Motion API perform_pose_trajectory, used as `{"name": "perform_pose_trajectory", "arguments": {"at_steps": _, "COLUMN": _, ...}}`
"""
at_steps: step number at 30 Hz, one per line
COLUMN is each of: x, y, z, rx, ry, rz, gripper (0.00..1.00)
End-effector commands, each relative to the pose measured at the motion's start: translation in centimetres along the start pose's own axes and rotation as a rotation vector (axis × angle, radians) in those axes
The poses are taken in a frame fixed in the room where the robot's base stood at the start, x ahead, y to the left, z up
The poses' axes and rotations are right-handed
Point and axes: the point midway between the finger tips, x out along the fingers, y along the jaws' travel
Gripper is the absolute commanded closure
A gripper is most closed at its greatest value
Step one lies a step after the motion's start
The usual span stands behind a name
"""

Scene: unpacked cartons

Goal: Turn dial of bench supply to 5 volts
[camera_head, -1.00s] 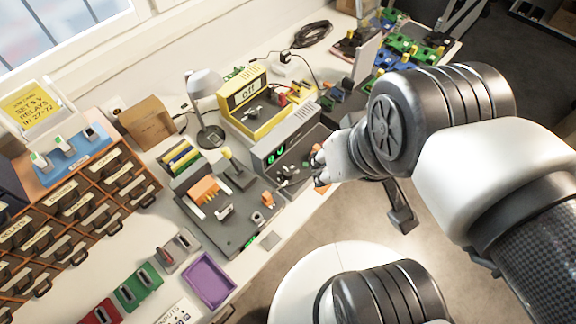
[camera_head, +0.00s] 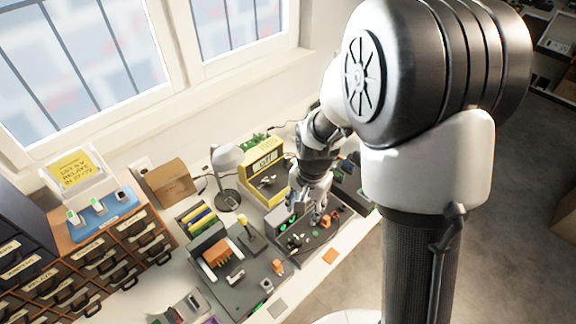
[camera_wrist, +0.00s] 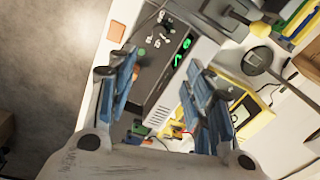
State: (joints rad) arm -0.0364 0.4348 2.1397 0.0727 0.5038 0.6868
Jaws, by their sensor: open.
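The bench supply (camera_head: 279,214) is a grey box with a green lit display. It stands on the bench beside a yellow instrument in the head view. In the wrist view its pale casing (camera_wrist: 204,48) and green digits (camera_wrist: 182,52) show beyond my fingers, tilted in the picture; I cannot read the digits surely. I cannot clearly make out its dial. My gripper (camera_wrist: 160,64) is open and empty, its blue-padded fingers spread on either side of the view toward the supply. In the head view my gripper (camera_head: 314,212) hangs over the supply's right side; contact cannot be told.
The yellow instrument (camera_head: 262,172) and a desk lamp (camera_head: 226,160) stand behind the supply. Drawer cabinets (camera_head: 110,250) fill the left. The floor at right is clear.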

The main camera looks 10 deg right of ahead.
Motion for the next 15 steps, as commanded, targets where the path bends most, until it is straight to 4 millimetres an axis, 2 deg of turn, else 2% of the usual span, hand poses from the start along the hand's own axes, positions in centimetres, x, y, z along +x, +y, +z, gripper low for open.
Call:
{"name": "perform_pose_trajectory", "arguments": {"at_steps": 3, "x": 1.9, "y": -0.2, "z": -0.1, "rx": 0.044, "ry": -0.017, "rz": 0.016, "gripper": 0.53}}
{"name": "perform_pose_trajectory", "arguments": {"at_steps": 11, "x": 4.6, "y": -0.2, "z": -0.1, "rx": 0.060, "ry": -0.022, "rz": 0.021, "gripper": 0.53}}
{"name": "perform_pose_trajectory", "arguments": {"at_steps": 15, "x": 7.4, "y": -0.1, "z": 0.0, "rx": 0.059, "ry": -0.023, "rz": 0.022, "gripper": 0.53}}
